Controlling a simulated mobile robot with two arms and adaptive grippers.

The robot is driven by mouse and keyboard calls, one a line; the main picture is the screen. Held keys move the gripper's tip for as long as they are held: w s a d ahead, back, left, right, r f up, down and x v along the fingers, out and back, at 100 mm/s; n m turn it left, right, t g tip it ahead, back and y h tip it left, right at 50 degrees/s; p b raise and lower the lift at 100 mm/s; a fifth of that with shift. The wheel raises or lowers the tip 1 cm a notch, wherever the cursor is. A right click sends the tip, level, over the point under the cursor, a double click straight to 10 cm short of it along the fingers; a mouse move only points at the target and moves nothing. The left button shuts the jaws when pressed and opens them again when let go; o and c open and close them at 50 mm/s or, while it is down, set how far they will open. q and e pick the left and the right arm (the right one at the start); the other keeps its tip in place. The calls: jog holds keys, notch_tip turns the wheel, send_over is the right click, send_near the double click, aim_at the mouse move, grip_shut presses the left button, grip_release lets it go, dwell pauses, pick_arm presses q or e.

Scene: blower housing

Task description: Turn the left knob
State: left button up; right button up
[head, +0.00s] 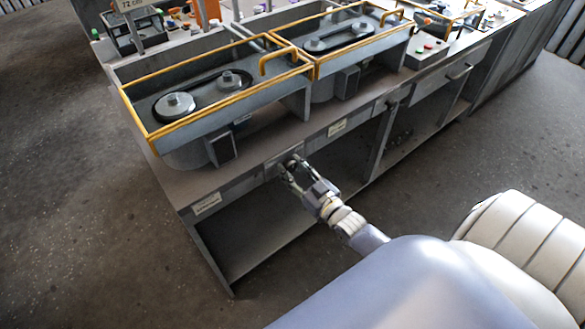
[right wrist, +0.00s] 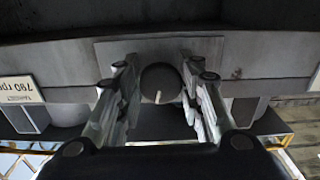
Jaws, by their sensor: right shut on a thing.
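The left knob (right wrist: 160,83) is a dark round dial with a white pointer mark, set on a grey plate (right wrist: 190,48) on the bench's front face. In the right wrist view the mark points down in the picture. My right gripper (head: 289,168) is at the bench front below the left belt unit. In the right wrist view its two fingers (right wrist: 161,92) lie on either side of the knob, shut on it. In the head view the fingers mostly hide the knob. My left gripper is not in view.
Yellow-railed belt units stand on the bench, the left one (head: 178,106) above my gripper. White labels (head: 207,203) sit on the front panel. Open shelf space lies below the panel. A control box (head: 427,50) with buttons stands further right. The floor (head: 70,190) at left is clear.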

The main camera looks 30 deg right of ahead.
jog(key=shift+n, duration=1.2)
jog(key=o, duration=1.1)
jog(key=shift+c, duration=0.2)
jog(key=shift+s+d, duration=0.1)
jog(key=s, duration=1.1)
jog(key=shift+s+d, duration=0.4)
jog(key=shift+d, duration=0.05)
